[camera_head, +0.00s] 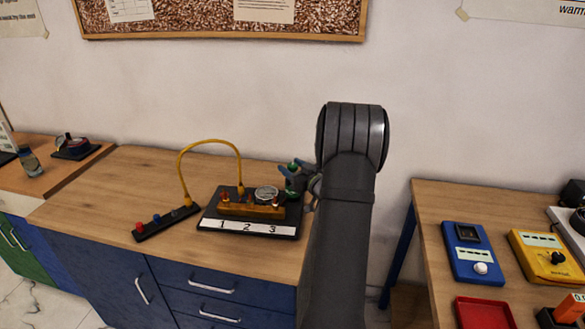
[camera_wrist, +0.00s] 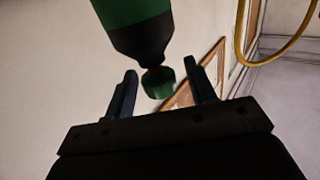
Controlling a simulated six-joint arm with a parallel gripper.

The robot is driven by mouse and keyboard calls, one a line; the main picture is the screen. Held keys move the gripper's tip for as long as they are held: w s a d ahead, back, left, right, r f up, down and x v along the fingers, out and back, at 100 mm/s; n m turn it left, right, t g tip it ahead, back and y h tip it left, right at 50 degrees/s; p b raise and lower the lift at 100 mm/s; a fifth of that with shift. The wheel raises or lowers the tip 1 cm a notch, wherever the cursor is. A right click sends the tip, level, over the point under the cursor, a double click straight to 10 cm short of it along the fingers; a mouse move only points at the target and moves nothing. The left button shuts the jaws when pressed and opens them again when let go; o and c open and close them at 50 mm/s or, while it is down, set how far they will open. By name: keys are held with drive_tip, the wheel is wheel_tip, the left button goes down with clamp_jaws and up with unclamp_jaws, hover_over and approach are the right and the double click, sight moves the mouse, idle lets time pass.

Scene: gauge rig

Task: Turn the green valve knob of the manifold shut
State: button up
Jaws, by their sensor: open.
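The manifold (camera_head: 251,210) is a brass block with small red and green knobs and a round gauge (camera_head: 266,193), on a black base numbered 1, 2, 3. My gripper (camera_head: 298,177) is at its right end, partly hidden by my arm. In the wrist view my gripper (camera_wrist: 160,72) has its two fingers apart. A small round green piece (camera_wrist: 158,82) shows between the fingers, with no clear contact. A larger green and black body (camera_wrist: 138,28) is just above it. I cannot tell for sure which of these is the valve knob.
A yellow hose (camera_head: 211,143) arches from the manifold to a black strip (camera_head: 166,222) with coloured knobs on its left. The bench (camera_head: 120,190) is clear around them. The right table holds a blue meter (camera_head: 472,252), a yellow meter (camera_head: 546,256) and a red tray (camera_head: 484,313).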

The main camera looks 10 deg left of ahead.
drive_tip(key=c, duration=0.9)
drive_tip(key=shift+c, duration=0.2)
drive_tip(key=shift+a+m+t+h, duration=0.1)
drive_tip(key=shift+m+t+h, duration=2.4)
drive_tip(key=shift+m+h, duration=0.3)
drive_tip(key=shift+h, duration=1)
